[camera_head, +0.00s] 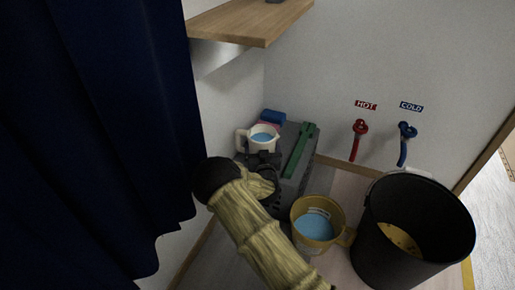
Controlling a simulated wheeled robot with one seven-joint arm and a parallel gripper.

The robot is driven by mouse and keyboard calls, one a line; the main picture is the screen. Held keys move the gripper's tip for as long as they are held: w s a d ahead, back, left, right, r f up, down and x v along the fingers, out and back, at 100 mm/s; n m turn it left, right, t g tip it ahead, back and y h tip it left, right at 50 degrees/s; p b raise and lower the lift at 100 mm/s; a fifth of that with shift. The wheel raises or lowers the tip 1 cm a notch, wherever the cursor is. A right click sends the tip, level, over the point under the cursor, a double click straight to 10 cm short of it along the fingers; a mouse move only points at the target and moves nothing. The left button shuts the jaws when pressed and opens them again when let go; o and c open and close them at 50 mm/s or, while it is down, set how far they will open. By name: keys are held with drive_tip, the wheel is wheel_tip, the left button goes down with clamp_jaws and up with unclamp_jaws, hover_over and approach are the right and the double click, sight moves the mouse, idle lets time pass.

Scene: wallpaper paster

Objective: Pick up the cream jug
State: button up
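The cream jug (243,142) stands upright on a dark grey box-like surface in the corner, with blue inside its open top. Its handle points to the left. My gripper (265,160) is at the end of my tan-sleeved arm, just in front of and below the jug in the picture. The gripper is dark against the dark box, so its fingers do not show clearly. I cannot tell whether it touches the jug. The lower front of the jug is partly hidden by the gripper.
A green tool (300,150) lies right of the jug, and a blue block (272,116) sits behind it. A yellow jug (337,216) and black bucket (372,250) stand on the floor at right. A wooden shelf (250,22) juts out above; a dark curtain (100,130) hangs left.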

sight(263, 125)
drive_tip(key=shift+r, duration=0.1)
drive_tip(key=shift+c, duration=1.1)
drive_tip(key=shift+r, duration=0.1)
wheel_tip(263, 125, up, 10)
drive_tip(key=p, duration=0.6)
drive_tip(key=shift+p, duration=0.3)
drive_tip(key=s+d+r+h+p, duration=0.1)
drive_tip(key=s+d+p, duration=0.5)
drive_tip(key=d+p, duration=0.3)
drive_tip(key=s+d+r+m+h+p, duration=0.1)
drive_tip(key=s+d+p, duration=0.6)
drive_tip(key=d+p, duration=0.2)
